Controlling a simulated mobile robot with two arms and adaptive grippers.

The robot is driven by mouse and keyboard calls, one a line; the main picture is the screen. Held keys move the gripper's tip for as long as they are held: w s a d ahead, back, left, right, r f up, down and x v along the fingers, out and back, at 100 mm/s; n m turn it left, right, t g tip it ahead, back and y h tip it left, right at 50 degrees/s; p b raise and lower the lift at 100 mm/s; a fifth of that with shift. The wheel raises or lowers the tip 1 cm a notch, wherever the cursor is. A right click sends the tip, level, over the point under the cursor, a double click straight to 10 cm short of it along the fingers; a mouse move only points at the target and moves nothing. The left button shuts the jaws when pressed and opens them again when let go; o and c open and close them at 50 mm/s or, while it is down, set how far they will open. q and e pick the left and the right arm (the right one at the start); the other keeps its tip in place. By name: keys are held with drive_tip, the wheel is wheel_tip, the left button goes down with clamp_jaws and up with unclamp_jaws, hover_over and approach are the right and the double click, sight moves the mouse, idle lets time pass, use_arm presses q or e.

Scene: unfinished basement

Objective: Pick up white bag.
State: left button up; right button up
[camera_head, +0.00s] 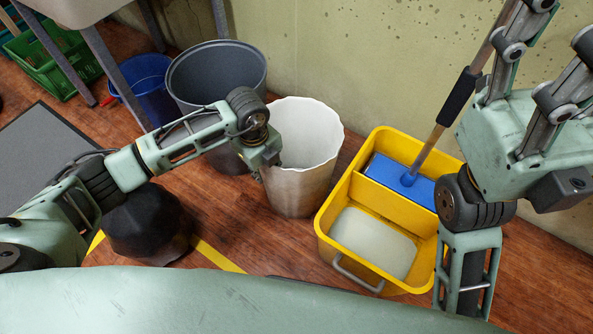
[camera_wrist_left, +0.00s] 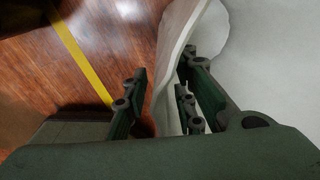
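The white bag (camera_head: 303,190) stands upright and open-topped on the wooden floor, with a wavy rim, like a bin. My left gripper (camera_head: 262,168) is at its left rim in the head view. In the left wrist view, my left gripper (camera_wrist_left: 165,95) has its fingers apart, with the bag's rim (camera_wrist_left: 171,65) running between them. The fingers do not look closed on the wall; contact is hard to tell. My right gripper (camera_head: 556,35) is raised at the upper right, away from the bag, its fingers spread and empty.
A yellow mop bucket (camera_head: 330,248) with a blue mop (camera_head: 405,182) stands right of the bag. A grey bin (camera_head: 205,75) and blue bucket (camera_head: 143,85) stand behind left. A dark rounded object (camera_head: 147,225) sits front left. The wall (camera_head: 350,60) is close behind.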

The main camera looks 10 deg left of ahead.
use_arm(q)
clamp_jaws()
drive_tip(key=shift+r, duration=0.15)
idle(0.4)
